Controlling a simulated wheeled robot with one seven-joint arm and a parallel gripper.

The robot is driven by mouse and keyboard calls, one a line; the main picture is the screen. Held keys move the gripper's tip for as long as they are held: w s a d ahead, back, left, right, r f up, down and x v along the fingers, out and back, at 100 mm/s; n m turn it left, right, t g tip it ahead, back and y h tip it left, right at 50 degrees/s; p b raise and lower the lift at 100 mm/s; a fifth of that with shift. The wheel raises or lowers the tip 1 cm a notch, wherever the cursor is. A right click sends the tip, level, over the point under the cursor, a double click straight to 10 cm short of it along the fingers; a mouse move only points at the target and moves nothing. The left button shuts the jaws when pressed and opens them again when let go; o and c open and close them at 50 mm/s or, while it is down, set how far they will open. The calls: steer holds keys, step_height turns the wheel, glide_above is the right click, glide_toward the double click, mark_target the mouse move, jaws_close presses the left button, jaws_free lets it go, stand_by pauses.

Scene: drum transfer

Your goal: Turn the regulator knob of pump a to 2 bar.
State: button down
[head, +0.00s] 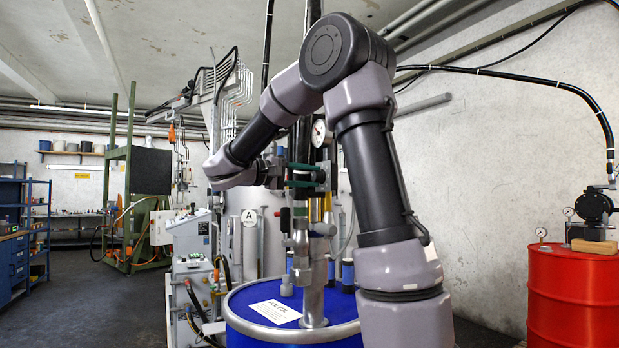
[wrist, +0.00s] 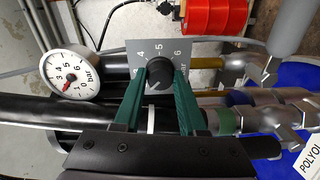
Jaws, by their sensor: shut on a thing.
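The black regulator knob (wrist: 160,70) sits in front of a grey scale plate (wrist: 141,53) in the wrist view, with 4, 5, 6 and part of "bar" readable. The plate's other marks are hidden. My gripper (wrist: 158,84) has its two green fingers shut on the knob, one on each side. In the head view my gripper (head: 310,175) is at the pump column above the blue drum, and the knob cannot be made out there. A round white gauge (wrist: 69,74) is left of the knob in the wrist view; its needle is too small to read surely. The gauge (head: 319,133) also shows in the head view.
A blue drum (head: 262,327) with a white label stands below the pump pipes. A red drum (head: 572,295) with another pump stands at the right. Open floor (head: 90,310) lies further left.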

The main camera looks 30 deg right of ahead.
steer(key=shift+c, duration=2.4)
jaws_free()
steer(key=shift+a, duration=0.1)
steer(key=a, duration=1)
steer(key=shift+s+a+r, duration=0.15)
steer(key=shift+s+a, duration=0.15)
steer(key=shift+s, duration=0.05)
